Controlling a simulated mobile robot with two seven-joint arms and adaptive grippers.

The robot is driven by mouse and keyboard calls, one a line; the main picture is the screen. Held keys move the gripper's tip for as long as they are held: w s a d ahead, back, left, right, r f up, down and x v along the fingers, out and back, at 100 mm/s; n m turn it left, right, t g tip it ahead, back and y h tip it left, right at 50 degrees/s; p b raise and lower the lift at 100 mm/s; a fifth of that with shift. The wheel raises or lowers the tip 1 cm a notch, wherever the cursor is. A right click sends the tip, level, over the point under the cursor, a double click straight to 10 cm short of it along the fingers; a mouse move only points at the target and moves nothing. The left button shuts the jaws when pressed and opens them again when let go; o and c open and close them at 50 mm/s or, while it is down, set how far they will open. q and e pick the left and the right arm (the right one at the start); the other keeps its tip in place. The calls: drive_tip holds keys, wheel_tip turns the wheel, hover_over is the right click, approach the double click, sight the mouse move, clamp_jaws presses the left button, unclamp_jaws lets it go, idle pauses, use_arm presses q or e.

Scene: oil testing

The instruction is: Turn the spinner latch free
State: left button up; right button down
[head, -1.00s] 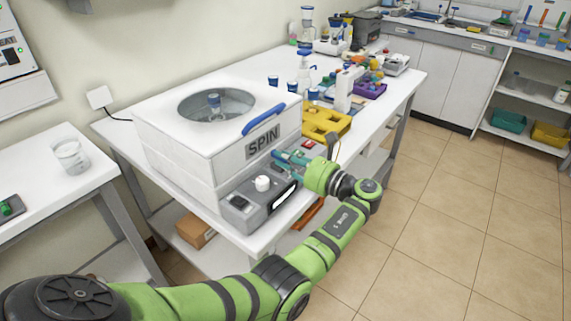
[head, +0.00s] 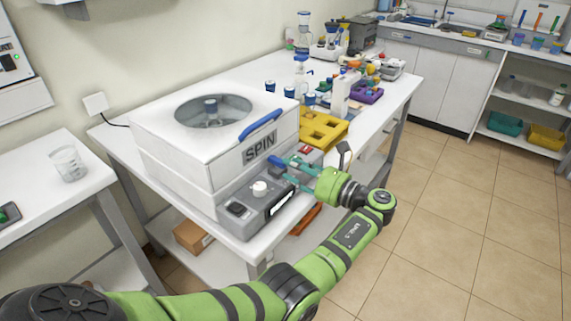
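The spinner (head: 160,150) is a white box marked SPIN, with a round window in its lid and a blue handle (head: 259,125) on its front edge. Its grey front panel (head: 240,222) carries a white knob (head: 260,188) and a dark switch. My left gripper (head: 288,170) is at the right part of this panel. Its two teal fingers look spread apart, with grey panel parts between and behind them. The latch is too small and too covered by the fingers to make out clearly. My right gripper is not in view.
A yellow rack (head: 322,130) stands on the white bench just behind my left gripper. Blue-capped bottles, a purple tray (head: 367,93) and other lab items stand farther back. A side table with a glass beaker (head: 69,164) is at the left. The floor at right is clear.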

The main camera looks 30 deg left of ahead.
use_arm(q)
drive_tip(key=d, duration=0.8)
drive_tip(key=shift+s+d, duration=0.25)
drive_tip(key=shift+d, duration=0.1)
